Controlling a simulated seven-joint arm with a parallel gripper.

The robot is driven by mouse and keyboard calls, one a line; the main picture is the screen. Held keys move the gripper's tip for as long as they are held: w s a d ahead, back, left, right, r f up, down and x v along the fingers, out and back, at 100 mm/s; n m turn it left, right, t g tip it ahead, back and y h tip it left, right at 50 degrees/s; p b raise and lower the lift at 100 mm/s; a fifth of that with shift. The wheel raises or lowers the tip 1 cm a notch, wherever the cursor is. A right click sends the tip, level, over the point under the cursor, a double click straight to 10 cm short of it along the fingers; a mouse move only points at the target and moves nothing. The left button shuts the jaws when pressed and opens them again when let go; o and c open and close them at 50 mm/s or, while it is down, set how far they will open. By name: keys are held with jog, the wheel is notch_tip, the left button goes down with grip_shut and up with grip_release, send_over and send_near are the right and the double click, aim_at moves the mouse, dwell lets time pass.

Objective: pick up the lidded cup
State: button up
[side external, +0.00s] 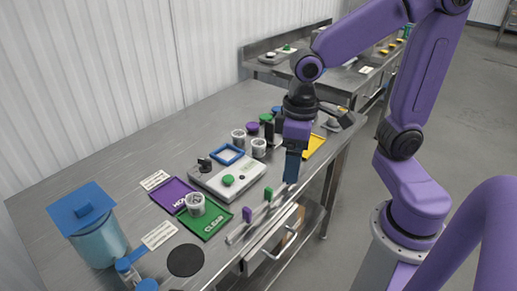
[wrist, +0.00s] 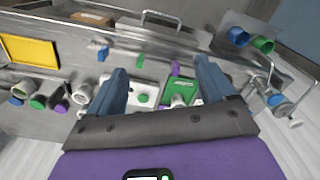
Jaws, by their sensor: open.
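My gripper (side external: 292,168) is above the front edge of the steel table, pointing down. In the wrist view its two blue fingers (wrist: 163,75) are wide apart with nothing between them. A small pale cup (side external: 195,204) stands upright on the green mat marked CLEAR (side external: 217,224), left of my gripper. It also shows in the wrist view (wrist: 179,101), low between the fingers. Two more pale cups, one behind (side external: 238,137) and one nearer (side external: 259,149), stand behind the scale. I cannot tell clearly which cup has a lid.
A scale (side external: 240,182) with a green round piece (side external: 228,180) stands beside the mats. A purple mat (side external: 170,192) adjoins the green one. A large blue lidded container (side external: 98,240) is at the left. A yellow tray (side external: 313,146) lies beyond my gripper. A rail with upright tabs (side external: 248,214) runs along the front.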

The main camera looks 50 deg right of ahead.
jog(key=w+d+m, duration=0.2)
jog(key=w+m, duration=0.5)
jog(key=w, duration=0.2)
jog(key=m, duration=1.6)
send_near(259, 142)
jog(key=f, duration=0.4)
jog(key=shift+a+f, duration=0.35)
jog(key=shift+w+d+f, duration=0.1)
jog(key=shift+f, duration=1.55)
jog(key=shift+w+d+f, duration=0.1)
jog(key=shift+f, duration=1.55)
jog(key=c, duration=1.1)
